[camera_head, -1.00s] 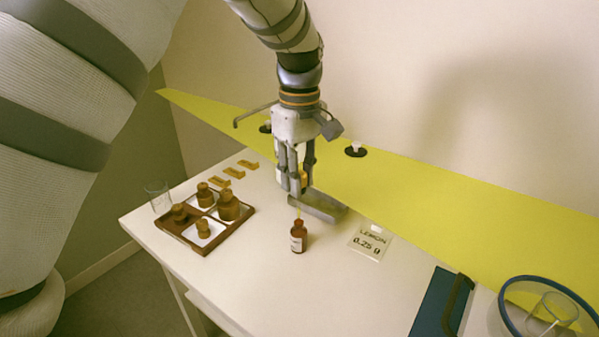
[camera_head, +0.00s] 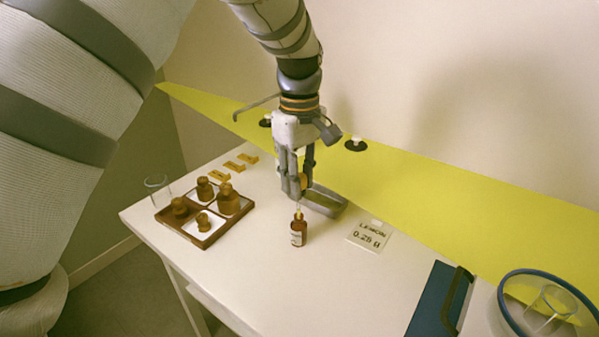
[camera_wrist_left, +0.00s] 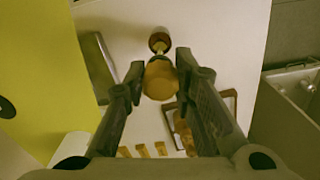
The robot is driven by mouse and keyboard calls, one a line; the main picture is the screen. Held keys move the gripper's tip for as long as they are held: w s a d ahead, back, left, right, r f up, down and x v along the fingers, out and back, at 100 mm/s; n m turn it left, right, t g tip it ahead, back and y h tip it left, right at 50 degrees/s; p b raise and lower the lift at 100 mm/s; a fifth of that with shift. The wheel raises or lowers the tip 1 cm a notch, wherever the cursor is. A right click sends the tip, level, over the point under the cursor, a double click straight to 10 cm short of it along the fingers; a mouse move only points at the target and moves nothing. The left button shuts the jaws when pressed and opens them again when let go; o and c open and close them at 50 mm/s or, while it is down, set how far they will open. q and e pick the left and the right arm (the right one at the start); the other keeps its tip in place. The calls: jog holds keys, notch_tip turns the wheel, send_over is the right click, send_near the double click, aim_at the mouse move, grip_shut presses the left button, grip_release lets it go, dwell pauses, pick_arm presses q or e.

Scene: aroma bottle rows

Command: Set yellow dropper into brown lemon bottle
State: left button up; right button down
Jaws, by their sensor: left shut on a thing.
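The yellow dropper (camera_head: 304,182) is held in my left gripper (camera_head: 299,190), whose fingers are shut on its rounded top. The brown lemon bottle (camera_head: 298,232), with a pale label, stands upright on the white table directly below. The dropper's thin stem points down at the bottle's mouth; whether its tip is inside, I cannot tell. In the left wrist view the dropper's round top (camera_wrist_left: 160,82) sits between the fingers, and the bottle (camera_wrist_left: 159,39) shows just beyond it. My right gripper is not in view.
A grey tray (camera_head: 330,205) lies close behind the bottle. A brown divided tray (camera_head: 212,236) with several brown pieces stands left. A clear glass (camera_head: 158,190) is far left.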

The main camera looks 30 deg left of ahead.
aim_at(300, 215)
pick_arm(q)
jog(key=shift+f, duration=1.45)
jog(key=shift+f, duration=0.1)
jog(key=shift+f, duration=1.3)
jog(key=o, duration=0.7)
jog(key=shift+r, duration=3.55)
